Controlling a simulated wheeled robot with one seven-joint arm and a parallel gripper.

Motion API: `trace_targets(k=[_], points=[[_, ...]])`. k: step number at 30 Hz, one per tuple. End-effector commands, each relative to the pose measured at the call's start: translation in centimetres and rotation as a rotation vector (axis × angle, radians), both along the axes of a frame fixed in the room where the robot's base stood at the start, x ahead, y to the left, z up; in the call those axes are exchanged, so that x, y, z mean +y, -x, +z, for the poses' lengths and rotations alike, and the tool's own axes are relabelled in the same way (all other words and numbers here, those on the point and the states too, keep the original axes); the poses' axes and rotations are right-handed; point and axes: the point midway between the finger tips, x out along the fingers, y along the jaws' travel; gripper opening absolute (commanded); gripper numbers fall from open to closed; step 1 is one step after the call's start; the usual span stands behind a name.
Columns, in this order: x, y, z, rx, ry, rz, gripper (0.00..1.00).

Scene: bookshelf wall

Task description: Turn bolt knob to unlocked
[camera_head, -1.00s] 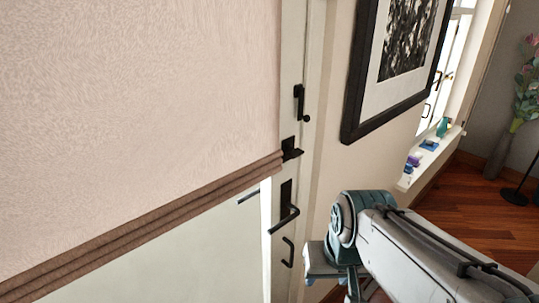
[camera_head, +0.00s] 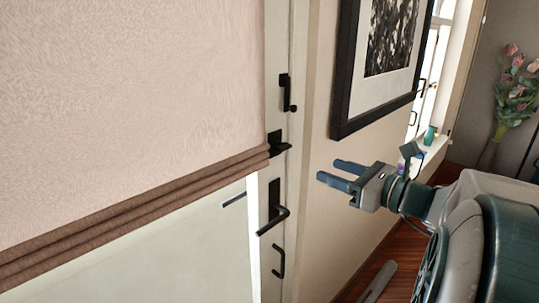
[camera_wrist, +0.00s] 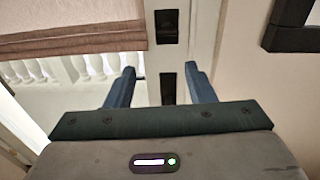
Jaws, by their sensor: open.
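The bolt knob (camera_head: 279,147) is a small black fitting on the white door frame, beside the lower hem of the blind in the head view. In the wrist view a black plate, seemingly the bolt's (camera_wrist: 167,26), lies beyond the fingers, near the top middle. Whether it is locked cannot be told. My gripper (camera_head: 329,169) is open and empty, with two blue fingers pointing left toward the door edge. It is to the right of the knob and apart from it. The gripper also shows in the wrist view (camera_wrist: 160,78), its fingers spread on either side of the white frame.
A black lever handle (camera_head: 275,213) juts out below the knob, and another black fitting (camera_head: 286,93) is above it. A pink-beige blind (camera_head: 130,110) covers the door's upper part. A framed picture (camera_head: 345,115) hangs on the wall above my gripper. A windowsill with small objects is behind.

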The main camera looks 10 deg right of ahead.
Motion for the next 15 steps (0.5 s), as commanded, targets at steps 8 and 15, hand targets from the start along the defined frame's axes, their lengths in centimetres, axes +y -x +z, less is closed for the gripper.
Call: trace_targets(k=[8,15], points=[[0.2,-1.9,0.6,-0.011,-0.054,-0.027,0.49],[3.2,-6.0,0.6,-0.01,-0.052,-0.026,0.49]])
